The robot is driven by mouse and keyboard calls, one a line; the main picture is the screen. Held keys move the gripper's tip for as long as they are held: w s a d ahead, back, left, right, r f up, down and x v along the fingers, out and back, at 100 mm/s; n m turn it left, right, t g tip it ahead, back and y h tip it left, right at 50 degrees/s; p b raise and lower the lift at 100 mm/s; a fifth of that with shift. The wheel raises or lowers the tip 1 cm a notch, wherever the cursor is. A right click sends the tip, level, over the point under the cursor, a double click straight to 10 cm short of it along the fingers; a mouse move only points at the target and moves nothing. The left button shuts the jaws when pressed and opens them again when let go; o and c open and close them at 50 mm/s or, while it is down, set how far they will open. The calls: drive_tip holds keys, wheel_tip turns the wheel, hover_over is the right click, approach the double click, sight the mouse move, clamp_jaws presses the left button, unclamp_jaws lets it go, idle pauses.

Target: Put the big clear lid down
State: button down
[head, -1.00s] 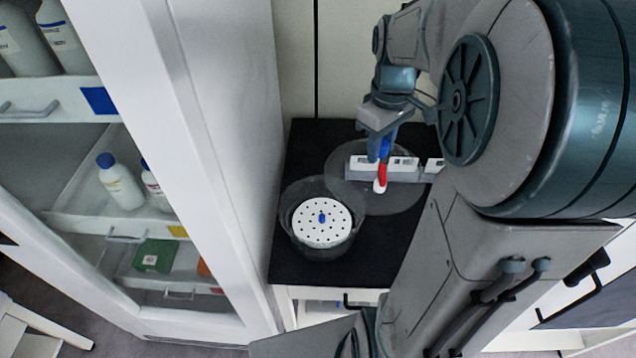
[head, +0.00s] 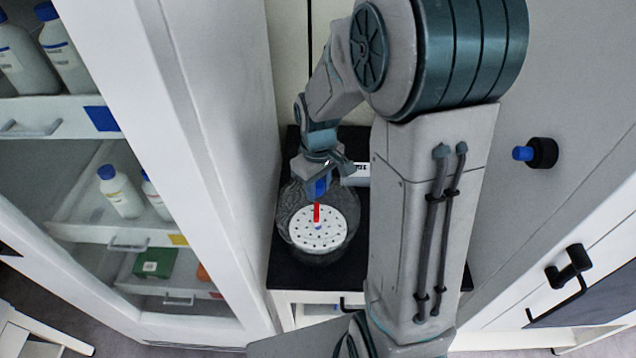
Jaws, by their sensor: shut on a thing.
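The big clear lid (head: 291,208) is a transparent round piece, hard to make out against the black top. My gripper (head: 318,188) is shut on it from above, with its blue and red fingers pointing down. The lid appears over the clear round vessel (head: 322,262), which holds a white perforated plate (head: 329,239). I cannot tell whether the lid touches the vessel's rim. The gripper hides the middle of the lid and the plate's far edge.
The black worktop (head: 288,271) is narrow. A white rack (head: 360,172) stands behind, partly hidden by my arm. A white cabinet with bottles (head: 121,192) is at the left. A wall with a blue knob (head: 521,153) is at the right.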

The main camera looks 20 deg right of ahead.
drive_tip(key=shift+f, duration=0.15)
drive_tip(key=shift+f+b, duration=0.55)
drive_tip(key=shift+f, duration=0.05)
drive_tip(key=shift+f, duration=0.1)
drive_tip(key=c, duration=1.1)
unclamp_jaws()
